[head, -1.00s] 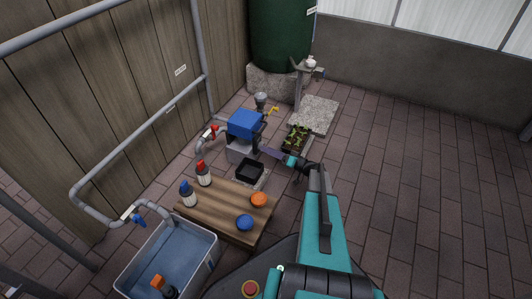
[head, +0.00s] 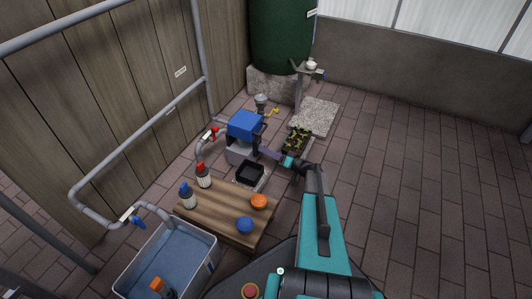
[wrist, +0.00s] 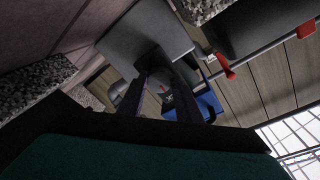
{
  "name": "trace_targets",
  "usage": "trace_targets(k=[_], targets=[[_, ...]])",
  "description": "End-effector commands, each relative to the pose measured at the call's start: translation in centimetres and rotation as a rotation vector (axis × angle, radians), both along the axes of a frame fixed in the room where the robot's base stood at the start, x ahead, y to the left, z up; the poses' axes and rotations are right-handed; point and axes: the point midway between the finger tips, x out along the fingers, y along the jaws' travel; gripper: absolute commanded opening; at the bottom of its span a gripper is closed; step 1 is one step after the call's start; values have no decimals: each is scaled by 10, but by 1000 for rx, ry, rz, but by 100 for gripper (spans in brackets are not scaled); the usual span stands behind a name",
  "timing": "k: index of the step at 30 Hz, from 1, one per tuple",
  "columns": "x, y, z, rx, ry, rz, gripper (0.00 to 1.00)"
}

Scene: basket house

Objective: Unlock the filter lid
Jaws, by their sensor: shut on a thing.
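The filter is a grey box (head: 238,153) with a blue lid (head: 244,123), beside the fence. The lid looks closed. My gripper (head: 258,146) is at the right-hand side of the filter, just under the lid's edge. It is shut on a small dark part there, which looks like the lid's latch; my fingers hide most of it in the head view. In the wrist view the two dark fingers (wrist: 163,88) enclose this part, and the blue lid (wrist: 208,106) shows beside them. The latch's exact position is too small to tell.
A black tray (head: 250,173) stands in front of the filter. A wooden table (head: 215,212) carries two bottles, an orange disc (head: 259,201) and a blue disc (head: 245,225). A red-handled valve (head: 211,134) is left of the filter. A planter (head: 298,139) stands behind my wrist. Paving at right is clear.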

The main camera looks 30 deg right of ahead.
Motion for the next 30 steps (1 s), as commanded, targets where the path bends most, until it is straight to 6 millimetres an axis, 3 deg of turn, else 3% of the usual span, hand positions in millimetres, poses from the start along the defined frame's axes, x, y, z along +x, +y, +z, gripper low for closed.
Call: trace_targets(k=[14, 30], targets=[[-1, 2, 5, 160, 92, 11, 9], [1, 0, 9, 583, 339, 8, 9]])
